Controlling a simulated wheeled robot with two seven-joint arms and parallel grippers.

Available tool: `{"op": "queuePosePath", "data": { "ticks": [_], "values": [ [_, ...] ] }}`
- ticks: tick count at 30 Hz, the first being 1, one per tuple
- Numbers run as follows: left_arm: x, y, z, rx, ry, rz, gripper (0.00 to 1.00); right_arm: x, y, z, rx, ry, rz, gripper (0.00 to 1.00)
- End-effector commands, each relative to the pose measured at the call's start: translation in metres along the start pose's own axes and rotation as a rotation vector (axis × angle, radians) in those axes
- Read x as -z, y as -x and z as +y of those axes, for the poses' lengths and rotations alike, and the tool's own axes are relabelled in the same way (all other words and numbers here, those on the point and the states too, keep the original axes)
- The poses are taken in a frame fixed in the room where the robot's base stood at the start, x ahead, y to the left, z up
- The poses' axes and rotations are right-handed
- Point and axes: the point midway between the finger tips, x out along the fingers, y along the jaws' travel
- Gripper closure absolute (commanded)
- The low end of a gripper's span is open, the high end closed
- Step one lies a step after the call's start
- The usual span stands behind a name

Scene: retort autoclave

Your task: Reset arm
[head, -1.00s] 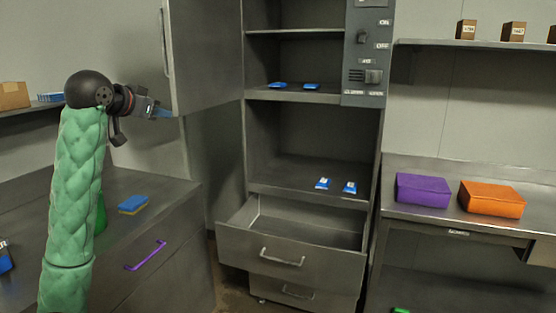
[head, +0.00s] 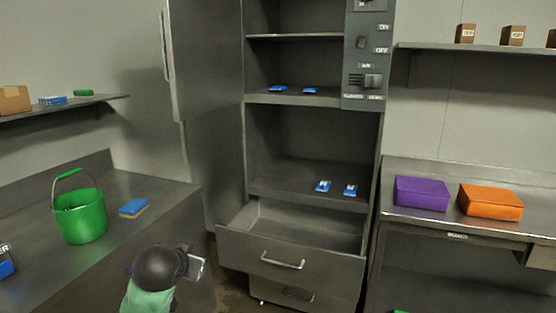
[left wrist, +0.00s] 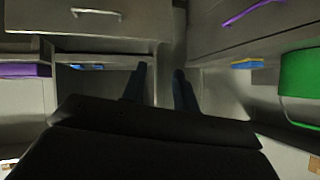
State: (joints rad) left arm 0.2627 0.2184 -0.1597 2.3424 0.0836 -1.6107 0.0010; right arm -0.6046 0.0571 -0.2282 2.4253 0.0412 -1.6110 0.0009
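My left arm is low at the bottom centre-left of the head view, in front of the left counter. Its gripper (head: 196,266) is mostly hidden behind my own wrist there. In the left wrist view the two dark fingers (left wrist: 160,88) stand apart with nothing between them. My right arm and gripper are in neither view. The steel autoclave cabinet (head: 311,177) stands in the middle with its door (head: 205,60) swung open to the left. Its drawer (head: 290,255) is pulled out and looks empty. Two blue-and-white packets (head: 323,186) lie on the lower shelf and two (head: 278,88) higher up.
A green bucket (head: 82,218) and a blue-yellow sponge (head: 134,208) stand on the left counter (head: 110,260). A purple block (head: 422,194) and an orange block (head: 491,202) lie on the right table. Brown boxes (head: 512,36) sit on the right wall shelf.

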Motion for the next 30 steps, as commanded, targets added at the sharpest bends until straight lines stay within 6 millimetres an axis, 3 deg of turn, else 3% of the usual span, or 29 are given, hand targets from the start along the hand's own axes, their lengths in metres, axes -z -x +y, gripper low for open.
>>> {"op": "queuePosePath", "data": {
  "ticks": [3,17,30],
  "values": [
    [-0.041,0.002,0.022,-0.02,0.008,-0.051,0.7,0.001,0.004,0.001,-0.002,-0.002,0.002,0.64],
    [-0.193,0.025,0.105,-0.145,0.055,-0.272,0.7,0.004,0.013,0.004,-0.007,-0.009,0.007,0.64],
    [-0.342,0.072,0.174,-0.253,0.117,-0.539,0.7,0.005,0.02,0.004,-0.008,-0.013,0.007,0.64]
  ]
}}
